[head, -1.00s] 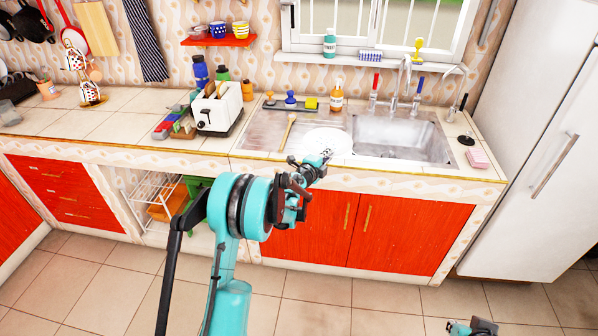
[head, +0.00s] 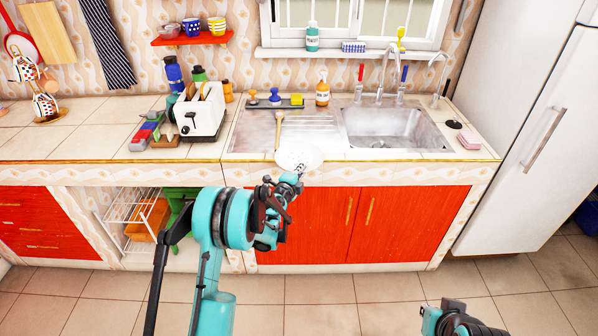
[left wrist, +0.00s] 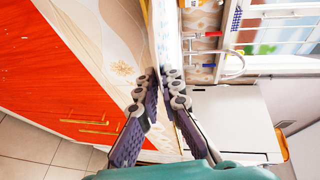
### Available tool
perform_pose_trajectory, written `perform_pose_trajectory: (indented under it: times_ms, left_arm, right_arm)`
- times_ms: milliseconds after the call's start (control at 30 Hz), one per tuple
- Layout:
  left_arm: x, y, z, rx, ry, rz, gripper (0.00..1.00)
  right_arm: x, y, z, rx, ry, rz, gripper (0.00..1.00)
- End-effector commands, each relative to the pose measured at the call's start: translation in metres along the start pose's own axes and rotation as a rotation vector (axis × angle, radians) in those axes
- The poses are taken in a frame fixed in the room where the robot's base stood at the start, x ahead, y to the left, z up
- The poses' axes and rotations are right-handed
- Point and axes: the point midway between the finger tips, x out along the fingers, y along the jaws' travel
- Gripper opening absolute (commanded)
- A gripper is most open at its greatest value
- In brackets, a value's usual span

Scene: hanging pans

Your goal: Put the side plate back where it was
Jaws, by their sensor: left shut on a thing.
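The white side plate (head: 298,156) is in my left gripper (head: 299,170), which is shut on its near edge. In the head view the plate overlaps the front edge of the drainboard (head: 310,130) and looks lifted off it, though the gap is hard to judge. In the left wrist view the fingers of my left gripper (left wrist: 164,80) are close together on a thin pale shape, apparently the plate seen edge-on (left wrist: 168,40). My right gripper (head: 445,318) shows only in part at the bottom edge, and its fingers cannot be made out.
The sink (head: 390,128) with its tap (head: 385,75) is right of the plate. A wooden spoon (head: 279,130) lies on the drainboard. A white toaster (head: 200,115), a soap bottle (head: 322,90) and a pink sponge (head: 469,140) stand around. The left counter (head: 60,125) has free room.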

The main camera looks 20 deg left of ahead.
Motion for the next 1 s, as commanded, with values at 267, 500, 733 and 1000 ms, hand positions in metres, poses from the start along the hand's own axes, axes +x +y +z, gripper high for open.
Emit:
perform_pose_trajectory:
  times_ms: [267, 500, 733, 1000]
  left_arm:
    - [0.001, 0.003, 0.000, 0.000, 0.001, 0.000, 0.08]
    - [0.000, 0.002, 0.000, 0.001, 0.001, 0.000, 0.27]
    - [-0.001, -0.004, -0.001, 0.001, 0.001, 0.000, 0.27]
    - [-0.054, -0.004, 0.000, 0.001, 0.000, 0.000, 0.27]
  right_arm:
    - [0.003, 0.000, 0.002, 0.000, 0.000, 0.000, 0.00]
    - [0.002, 0.000, 0.001, 0.000, 0.000, 0.000, 0.00]
    - [-0.003, 0.000, -0.002, 0.000, 0.000, 0.000, 0.00]
    - [-0.013, 0.000, -0.009, 0.000, 0.000, 0.000, 0.00]
